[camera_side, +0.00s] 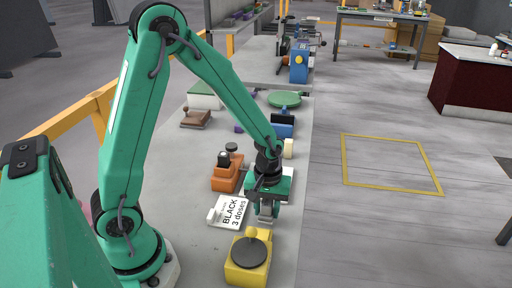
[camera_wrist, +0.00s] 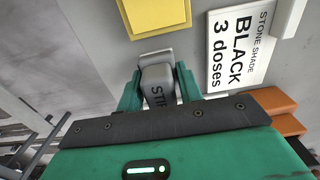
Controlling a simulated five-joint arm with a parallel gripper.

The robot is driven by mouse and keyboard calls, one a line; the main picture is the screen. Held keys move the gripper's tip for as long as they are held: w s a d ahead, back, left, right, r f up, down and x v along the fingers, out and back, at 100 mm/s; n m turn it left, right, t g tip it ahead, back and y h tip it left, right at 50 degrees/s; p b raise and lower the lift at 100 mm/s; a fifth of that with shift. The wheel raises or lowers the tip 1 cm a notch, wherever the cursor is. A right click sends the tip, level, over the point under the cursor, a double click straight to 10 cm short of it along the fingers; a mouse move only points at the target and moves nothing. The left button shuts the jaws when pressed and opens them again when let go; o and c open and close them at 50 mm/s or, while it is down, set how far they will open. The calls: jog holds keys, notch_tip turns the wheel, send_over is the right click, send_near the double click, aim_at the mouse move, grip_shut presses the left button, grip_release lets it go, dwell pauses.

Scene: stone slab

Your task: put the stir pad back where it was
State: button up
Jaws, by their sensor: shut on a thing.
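The stir pad (camera_wrist: 158,88) is a grey block with dark lettering that reads "STI" before my gripper covers the rest. My gripper (camera_wrist: 157,84) is shut on it, with one green finger on each side. In the side view my gripper (camera_side: 266,200) points down over the slab (camera_side: 212,266), and the grey end of the stir pad (camera_side: 266,213) shows below it. I cannot tell whether the pad touches the slab. A yellow device (camera_side: 240,275) with a dark round disc stands in front of my gripper.
A white card (camera_side: 227,211) reading "BLACK 3 doses" lies left of my gripper. An orange device (camera_side: 225,180) stands behind the card. A brown block (camera_side: 196,118), a green round plate (camera_side: 284,98) and a blue item (camera_side: 283,130) are farther back. The slab's right edge is close by.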

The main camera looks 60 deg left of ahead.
aim_at(267, 201)
jog(key=shift+f, duration=0.7)
jog(key=shift+f, duration=0.15)
jog(key=o, duration=1)
jog(key=shift+o, duration=0.2)
notch_tip(267, 201, up, 12)
jog(key=shift+r, duration=0.25)
